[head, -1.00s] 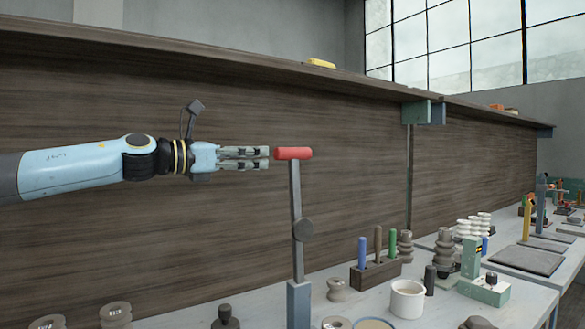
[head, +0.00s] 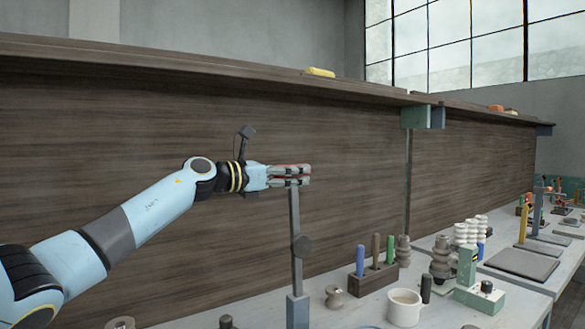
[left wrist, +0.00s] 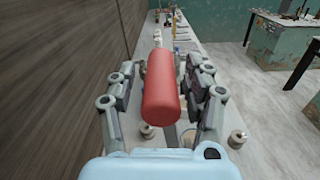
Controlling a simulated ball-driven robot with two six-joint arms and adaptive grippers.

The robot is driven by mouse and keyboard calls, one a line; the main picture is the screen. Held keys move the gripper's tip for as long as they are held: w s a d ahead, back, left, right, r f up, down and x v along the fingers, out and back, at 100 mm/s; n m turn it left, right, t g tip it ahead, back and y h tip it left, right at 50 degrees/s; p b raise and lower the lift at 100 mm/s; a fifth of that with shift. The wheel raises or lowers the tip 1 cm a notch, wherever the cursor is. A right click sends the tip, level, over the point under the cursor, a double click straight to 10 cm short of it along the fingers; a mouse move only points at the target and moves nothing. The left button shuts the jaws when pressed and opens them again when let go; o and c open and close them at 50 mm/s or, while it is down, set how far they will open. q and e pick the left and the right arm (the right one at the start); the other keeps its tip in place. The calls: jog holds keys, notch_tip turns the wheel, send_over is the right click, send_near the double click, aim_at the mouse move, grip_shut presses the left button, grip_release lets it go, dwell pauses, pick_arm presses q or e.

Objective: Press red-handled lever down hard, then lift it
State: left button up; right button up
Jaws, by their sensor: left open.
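The red handle (left wrist: 161,85) tops a grey upright lever (head: 295,222) on a blue-grey base post (head: 297,310) at the bench. In the left wrist view the handle lies lengthwise between the two fingers of my left gripper (left wrist: 162,90), with a gap on each side. In the head view my left gripper (head: 290,175) is level with the handle, and its fingers hide most of the red. The gripper is open around the handle. My right gripper is in neither view.
A wooden block with coloured-handled tools (head: 373,281) and a white mug (head: 404,308) stand right of the lever. A small spool (head: 334,296) sits near its base. A dark wooden panel (head: 90,150) rises behind, with a shelf on top.

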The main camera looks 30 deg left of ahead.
pick_arm(q)
jog(key=shift+c, duration=0.4)
jog(key=shift+w, duration=0.1)
grip_shut()
